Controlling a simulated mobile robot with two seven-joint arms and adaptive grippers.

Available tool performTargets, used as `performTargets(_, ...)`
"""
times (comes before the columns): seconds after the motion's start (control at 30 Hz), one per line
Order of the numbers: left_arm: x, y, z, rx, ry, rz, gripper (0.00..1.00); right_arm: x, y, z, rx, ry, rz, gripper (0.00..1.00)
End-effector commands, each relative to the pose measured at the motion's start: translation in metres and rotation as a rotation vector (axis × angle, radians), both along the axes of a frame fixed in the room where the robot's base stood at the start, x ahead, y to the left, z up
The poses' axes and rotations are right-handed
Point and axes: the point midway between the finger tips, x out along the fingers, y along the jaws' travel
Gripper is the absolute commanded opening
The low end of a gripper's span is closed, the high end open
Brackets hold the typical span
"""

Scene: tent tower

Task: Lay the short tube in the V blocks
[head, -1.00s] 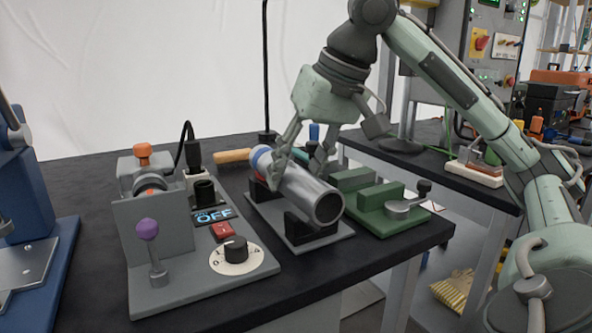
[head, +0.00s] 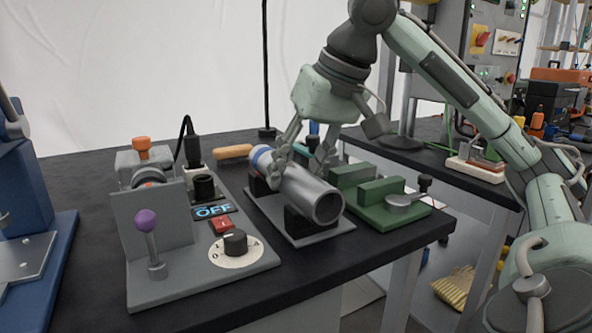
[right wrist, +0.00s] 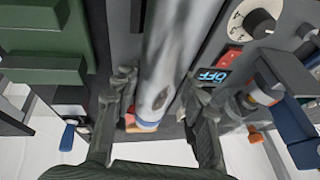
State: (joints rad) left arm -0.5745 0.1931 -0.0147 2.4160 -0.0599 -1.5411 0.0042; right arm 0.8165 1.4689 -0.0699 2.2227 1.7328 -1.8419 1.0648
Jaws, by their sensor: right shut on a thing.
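The short tube (head: 308,193) is grey metal with a blue and white band at its far end. It lies along the black V blocks (head: 300,224) on a grey base plate (head: 325,235), its open end toward the front. In the head view it appears to rest in the blocks; the exact contact is partly hidden. My right gripper (head: 285,160) is shut on the tube near its banded end, from above. In the right wrist view the tube (right wrist: 170,60) runs between the fingers. My left gripper is not in view.
Left of the V blocks stands a grey control fixture (head: 190,285) with a purple-knobbed lever, dial and OFF display. A green clamp fixture (head: 385,205) stands close on the right. A wooden handle (head: 233,152) lies behind. The bench's front edge is near.

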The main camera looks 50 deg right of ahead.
Motion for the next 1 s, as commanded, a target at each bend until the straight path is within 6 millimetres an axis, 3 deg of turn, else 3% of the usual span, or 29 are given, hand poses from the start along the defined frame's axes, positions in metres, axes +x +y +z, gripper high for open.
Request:
performTargets(0.6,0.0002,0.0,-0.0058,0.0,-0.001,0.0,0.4,0.0,-0.0002,-0.0058,0.0,-0.001,0.0,0.0)
performTargets(0.63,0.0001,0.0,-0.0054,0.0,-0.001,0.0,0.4,0.0001,-0.0002,-0.0054,-0.001,-0.002,0.0,0.44)
performTargets(0.8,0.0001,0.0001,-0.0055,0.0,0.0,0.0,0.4,0.0001,-0.0001,-0.0053,0.0,-0.001,0.0,0.65)
performTargets(1.0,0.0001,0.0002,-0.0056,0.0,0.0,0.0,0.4,0.0001,0.0,-0.0055,0.0,-0.001,0.0,0.66)
